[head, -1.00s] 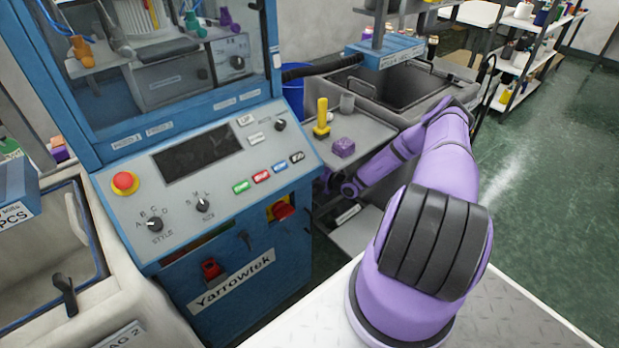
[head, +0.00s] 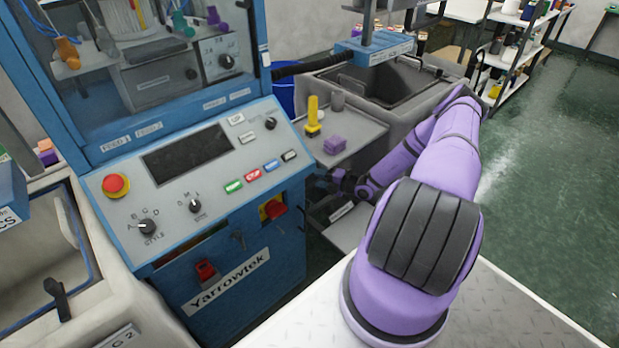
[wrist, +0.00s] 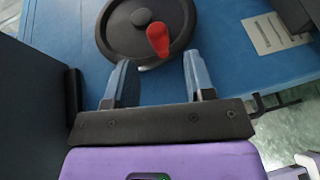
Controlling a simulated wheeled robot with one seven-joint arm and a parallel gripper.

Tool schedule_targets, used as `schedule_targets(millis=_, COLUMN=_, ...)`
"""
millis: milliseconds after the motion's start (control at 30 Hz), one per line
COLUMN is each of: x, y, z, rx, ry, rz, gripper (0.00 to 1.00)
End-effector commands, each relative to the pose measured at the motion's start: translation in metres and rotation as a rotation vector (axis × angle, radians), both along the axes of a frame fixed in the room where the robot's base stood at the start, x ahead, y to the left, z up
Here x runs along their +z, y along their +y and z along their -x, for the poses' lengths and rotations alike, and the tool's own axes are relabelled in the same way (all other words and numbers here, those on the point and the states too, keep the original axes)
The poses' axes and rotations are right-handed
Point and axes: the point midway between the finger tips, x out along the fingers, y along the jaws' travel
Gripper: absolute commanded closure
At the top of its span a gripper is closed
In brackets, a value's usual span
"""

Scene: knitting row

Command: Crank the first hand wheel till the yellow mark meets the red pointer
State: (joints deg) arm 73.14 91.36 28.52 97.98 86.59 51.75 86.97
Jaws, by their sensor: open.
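A black round hand wheel (wrist: 118,28) with a red crank knob (wrist: 158,40) shows at the top of the wrist view, on a blue machine side. My gripper (wrist: 156,70) is open, its two blue-grey fingers pointing at the wheel's lower rim. The knob lies between the lines of the two fingers, a little beyond their tips, and nothing is held. In the head view my gripper (head: 338,184) is a dark shape beside the machine's right side, partly hidden below the grey shelf. The wheel is hidden there. I see no yellow mark or red pointer on the wheel.
The blue knitting machine (head: 225,255) has a control panel with a red stop button (head: 115,185). A grey shelf (head: 352,140) above my gripper carries a yellow object (head: 313,115) and a purple block (head: 334,146). A pale label plate (wrist: 275,33) is right of the wheel. Green floor lies open at right.

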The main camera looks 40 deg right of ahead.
Motion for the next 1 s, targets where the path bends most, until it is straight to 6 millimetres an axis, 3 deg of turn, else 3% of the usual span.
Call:
schedule_targets(millis=233, x=0.004, y=-0.011, z=0.024, rx=0.000, ry=0.000, rz=0.000, gripper=0.50)
schedule_targets(millis=700, x=0.004, y=-0.012, z=0.027, rx=0.004, ry=-0.010, rz=0.020, gripper=0.51)
schedule_targets(millis=867, x=0.003, y=-0.011, z=0.027, rx=0.030, ry=-0.096, rz=0.177, gripper=0.51)
schedule_targets(millis=1000, x=0.001, y=-0.011, z=0.027, rx=0.067, ry=-0.224, rz=0.419, gripper=0.51)
